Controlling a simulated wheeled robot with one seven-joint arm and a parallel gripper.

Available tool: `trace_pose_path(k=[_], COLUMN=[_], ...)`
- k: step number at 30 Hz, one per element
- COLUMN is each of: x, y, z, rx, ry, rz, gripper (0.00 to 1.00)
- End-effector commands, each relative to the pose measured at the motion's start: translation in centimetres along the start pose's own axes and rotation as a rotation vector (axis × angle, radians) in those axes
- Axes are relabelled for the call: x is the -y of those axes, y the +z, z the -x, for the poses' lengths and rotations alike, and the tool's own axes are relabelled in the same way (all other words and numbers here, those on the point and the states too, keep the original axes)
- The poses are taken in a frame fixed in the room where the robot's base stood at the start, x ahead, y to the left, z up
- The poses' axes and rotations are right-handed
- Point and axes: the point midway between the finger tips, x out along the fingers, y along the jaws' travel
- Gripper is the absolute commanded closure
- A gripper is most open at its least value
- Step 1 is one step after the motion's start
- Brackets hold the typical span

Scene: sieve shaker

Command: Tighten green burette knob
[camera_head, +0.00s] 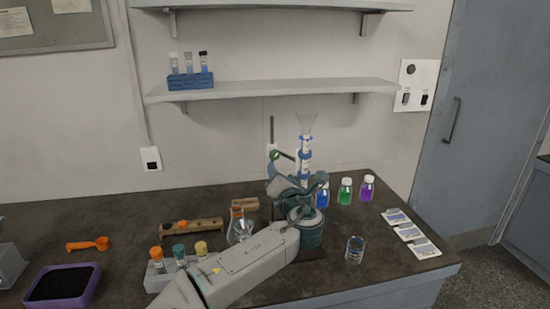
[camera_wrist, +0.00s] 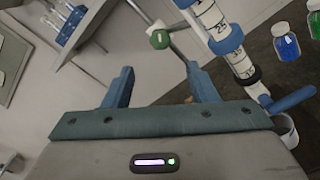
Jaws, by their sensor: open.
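The green burette knob (camera_head: 274,155) sits on a clamp arm beside the thin stand rod. In the wrist view the green knob (camera_wrist: 160,39) lies ahead of my fingers, roughly centred between them. The burette (camera_head: 306,145) stands upright with a clear funnel-shaped top and blue bands. In the wrist view the marked burette tube (camera_wrist: 218,28) runs tilted at the upper right. My gripper (camera_head: 284,178) is open and empty, just below the knob in the head view. In the wrist view my blue fingertips (camera_wrist: 157,76) are spread apart and do not touch the knob. My arm hides the stand's lower part.
Bottles with blue, green (camera_head: 345,191) and purple liquid stand right of the burette. A glass beaker (camera_head: 355,250) and several cards (camera_head: 409,233) are at the right. Left are a flask (camera_head: 240,230), a vial rack (camera_head: 156,281) and a purple tray (camera_head: 93,292). A shelf (camera_head: 280,90) hangs above.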

Motion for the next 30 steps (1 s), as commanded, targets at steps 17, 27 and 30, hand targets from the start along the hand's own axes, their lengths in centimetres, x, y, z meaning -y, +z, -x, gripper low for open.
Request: trace_pose_path(k=[17, 27, 30], x=[-0.1, 0.0, 0.0], y=[0.1, -0.1, 0.0], z=[-9.6, -10.4, -10.4], rx=[0.000, 0.000, 0.000], ry=[-0.001, -0.001, -0.001], rz=[-0.001, -0.003, -0.003], gripper=[0.48, 0.48, 0.51])
